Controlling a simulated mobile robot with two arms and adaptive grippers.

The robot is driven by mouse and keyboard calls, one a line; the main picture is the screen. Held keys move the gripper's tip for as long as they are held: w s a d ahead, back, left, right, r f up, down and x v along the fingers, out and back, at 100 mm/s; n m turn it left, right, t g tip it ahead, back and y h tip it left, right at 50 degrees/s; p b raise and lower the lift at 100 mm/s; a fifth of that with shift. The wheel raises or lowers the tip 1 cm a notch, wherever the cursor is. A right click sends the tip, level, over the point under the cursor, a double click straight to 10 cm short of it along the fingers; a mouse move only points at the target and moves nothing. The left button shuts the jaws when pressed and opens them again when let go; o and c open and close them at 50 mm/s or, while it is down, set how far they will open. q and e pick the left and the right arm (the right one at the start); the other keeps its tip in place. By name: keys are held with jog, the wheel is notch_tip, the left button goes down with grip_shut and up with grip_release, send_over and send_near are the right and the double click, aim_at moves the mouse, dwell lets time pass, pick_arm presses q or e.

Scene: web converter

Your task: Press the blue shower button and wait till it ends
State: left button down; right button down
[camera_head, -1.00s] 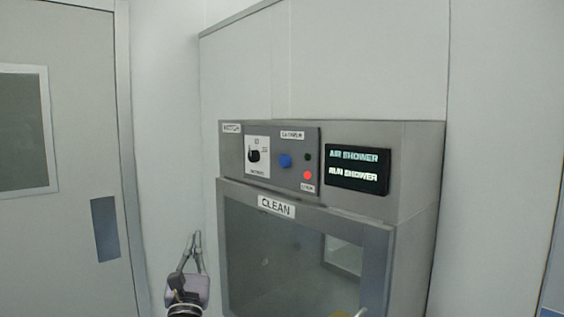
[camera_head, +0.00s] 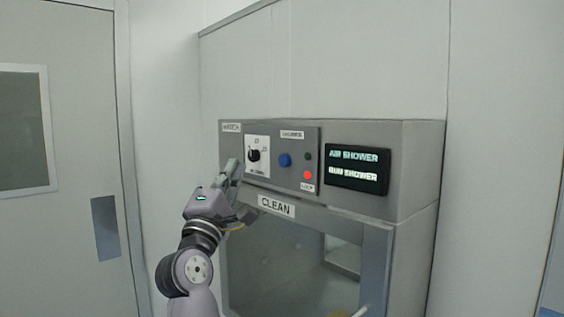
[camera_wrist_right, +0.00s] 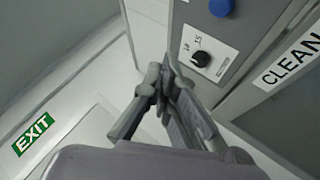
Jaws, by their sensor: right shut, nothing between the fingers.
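The blue button (camera_head: 285,160) is on the grey control panel, between the black rotary knob (camera_head: 254,155) and the small red light (camera_head: 307,175). It also shows at the top of the right wrist view (camera_wrist_right: 221,7). My right gripper (camera_head: 236,166) is raised in front of the panel's left end, just left of and below the knob, apart from the blue button. Its fingers are closed together and empty, as the right wrist view (camera_wrist_right: 163,75) shows. My left gripper is not in view.
A black display (camera_head: 357,169) reads AIR SHOWER and RUN SHOWER. Below the panel is a glass door with a CLEAN label (camera_head: 276,206). A grey door (camera_head: 70,200) stands at left. A green EXIT sign (camera_wrist_right: 34,134) shows in the wrist view.

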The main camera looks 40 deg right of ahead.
aim_at(284, 161)
jog(key=d+p, duration=0.3)
jog(key=d, duration=0.5)
jog(key=shift+w+d, duration=0.35)
jog(key=shift+d, duration=0.05)
jog(key=shift+d, duration=0.15)
dwell(1.1)
jog(key=shift+d, duration=0.3)
jog(key=shift+d, duration=0.6)
dwell(1.0)
jog(key=shift+a+b, duration=0.1)
jog(key=shift+b, duration=0.25)
jog(key=shift+a+b, duration=0.4)
jog(key=shift+a, duration=0.5)
